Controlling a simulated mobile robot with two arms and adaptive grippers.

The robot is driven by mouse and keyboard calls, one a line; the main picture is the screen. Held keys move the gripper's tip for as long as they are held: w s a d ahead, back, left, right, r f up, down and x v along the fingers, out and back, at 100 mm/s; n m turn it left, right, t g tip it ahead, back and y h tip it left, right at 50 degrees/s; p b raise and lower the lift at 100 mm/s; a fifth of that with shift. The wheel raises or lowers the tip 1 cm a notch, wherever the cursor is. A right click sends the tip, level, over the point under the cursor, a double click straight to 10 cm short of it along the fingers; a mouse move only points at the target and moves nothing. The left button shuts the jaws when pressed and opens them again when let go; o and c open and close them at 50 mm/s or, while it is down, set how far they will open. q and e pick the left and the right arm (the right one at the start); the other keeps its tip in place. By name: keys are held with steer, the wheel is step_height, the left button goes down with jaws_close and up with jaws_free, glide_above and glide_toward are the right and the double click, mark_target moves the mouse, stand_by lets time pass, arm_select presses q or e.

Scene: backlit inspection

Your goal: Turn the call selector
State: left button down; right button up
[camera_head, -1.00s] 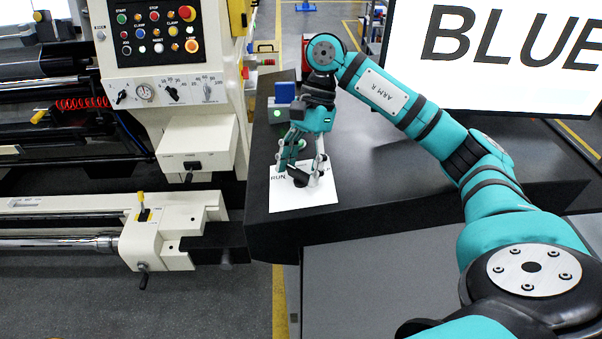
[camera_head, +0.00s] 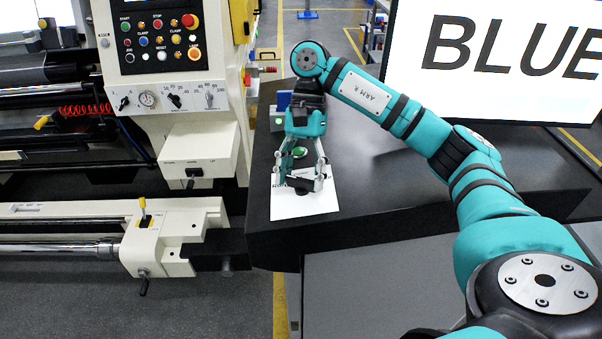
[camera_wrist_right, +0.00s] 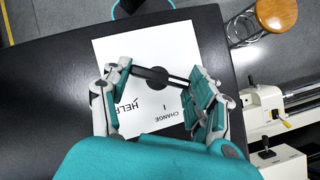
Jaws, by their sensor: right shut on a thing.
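The call selector is a black round knob with a long bar handle (camera_wrist_right: 158,77), on a white plate (camera_wrist_right: 140,45) with printed words. In the wrist view, "HELP" and "CHANGE" can be read near the gripper; the far part of the plate is bare. In the head view, the plate (camera_head: 305,207) lies on the dark tabletop, with the knob (camera_head: 299,185) partly behind my fingers. My right gripper (camera_head: 301,180) points down over it, its fingers shut on the bar from both ends. My left gripper is not in view.
A large screen (camera_head: 500,60) showing "BLUE" stands behind my right arm. A cream machine (camera_head: 200,150) stands left of the dark table (camera_head: 400,165). The tabletop right of the plate is clear.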

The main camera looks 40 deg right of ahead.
steer(key=shift+r, duration=0.1)
steer(key=o, duration=1.2)
steer(key=v, duration=1.2)
